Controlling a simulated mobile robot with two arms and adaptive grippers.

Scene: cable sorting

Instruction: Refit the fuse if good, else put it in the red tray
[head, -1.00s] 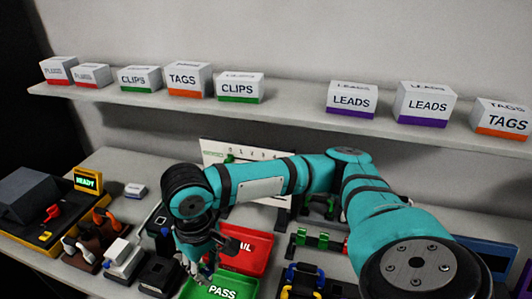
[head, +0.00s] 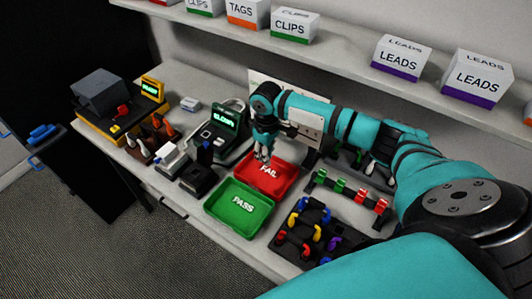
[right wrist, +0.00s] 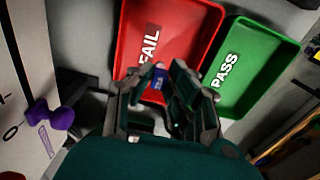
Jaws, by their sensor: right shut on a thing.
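My right gripper (head: 262,155) hangs over the back left part of the red tray (head: 283,183), marked FAIL. In the right wrist view its fingers (right wrist: 160,88) are shut on a small blue piece, apparently the fuse (right wrist: 158,79), with the red tray (right wrist: 190,22) beyond it. The fuse cannot be made out in the head view. A dark tester (head: 213,137) stands behind and left of the tray; its green display (head: 225,118) seems to read BLOWN, though the letters are small. My left gripper is not in view.
The green PASS tray (head: 227,224) lies in front of the red one. A black rack of coloured clips (head: 301,232) and a rail with green and red clips (head: 347,191) lie to the right. A yellow-and-black station (head: 118,113) stands far left. A shelf (head: 340,62) with labelled boxes runs above.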

